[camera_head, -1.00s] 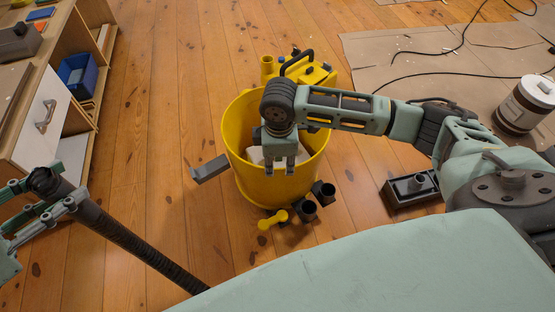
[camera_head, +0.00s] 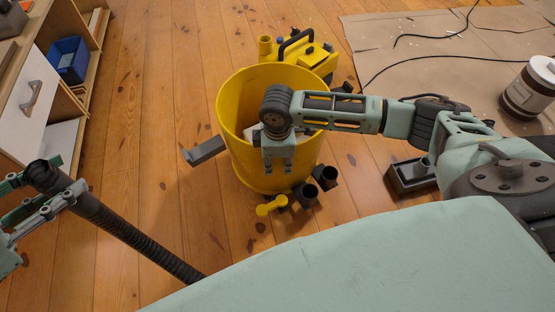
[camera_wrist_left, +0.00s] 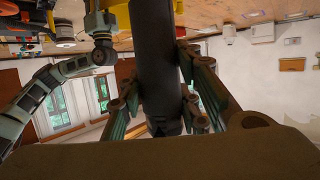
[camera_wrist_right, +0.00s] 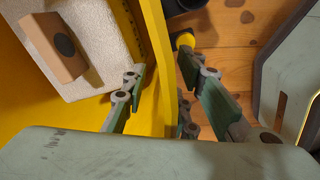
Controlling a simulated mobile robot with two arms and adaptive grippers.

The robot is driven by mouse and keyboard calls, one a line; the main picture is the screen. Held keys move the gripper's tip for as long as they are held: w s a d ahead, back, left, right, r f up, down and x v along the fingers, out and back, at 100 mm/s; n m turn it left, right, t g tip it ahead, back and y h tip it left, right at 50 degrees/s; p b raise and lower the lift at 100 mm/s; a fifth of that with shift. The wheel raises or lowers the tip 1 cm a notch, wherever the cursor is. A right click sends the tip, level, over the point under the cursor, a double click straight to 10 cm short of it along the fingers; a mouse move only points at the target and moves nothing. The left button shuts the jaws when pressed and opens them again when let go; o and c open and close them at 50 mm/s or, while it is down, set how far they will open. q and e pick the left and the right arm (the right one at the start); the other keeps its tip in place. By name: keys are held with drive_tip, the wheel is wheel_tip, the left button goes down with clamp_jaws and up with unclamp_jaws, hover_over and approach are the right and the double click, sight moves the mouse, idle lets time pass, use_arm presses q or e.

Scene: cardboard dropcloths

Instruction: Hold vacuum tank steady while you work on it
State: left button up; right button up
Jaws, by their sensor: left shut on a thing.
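The yellow vacuum tank (camera_head: 238,150) stands upright on the wooden floor, open at the top, with a grey latch (camera_head: 206,151) sticking out at its left. A pale block-like thing (camera_wrist_right: 90,40) is inside it. My right gripper (camera_head: 280,162) is at the tank's near rim. In the right wrist view, its fingers (camera_wrist_right: 165,95) are apart on either side of the yellow wall, with gaps showing. My left gripper (camera_head: 55,200) is shut on a black ribbed hose (camera_head: 125,235), near its upper end. The hose (camera_wrist_left: 155,60) also runs between the fingers in the left wrist view.
The yellow vacuum head (camera_head: 300,55) lies behind the tank. Black caster pieces (camera_head: 315,185) and a yellow piece (camera_head: 270,206) are in front. A black floor nozzle (camera_head: 412,176) and a jar (camera_head: 528,90) are at right. A shelf unit (camera_head: 40,100) stands at left.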

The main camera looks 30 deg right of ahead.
clamp_jaws()
idle(0.5)
unclamp_jaws()
drive_tip(key=shift+r, duration=0.15)
drive_tip(key=r, duration=1.1)
drive_tip(key=shift+s+a+r, duration=0.1)
drive_tip(key=shift+s+r, duration=0.15)
drive_tip(key=shift+r, duration=0.15)
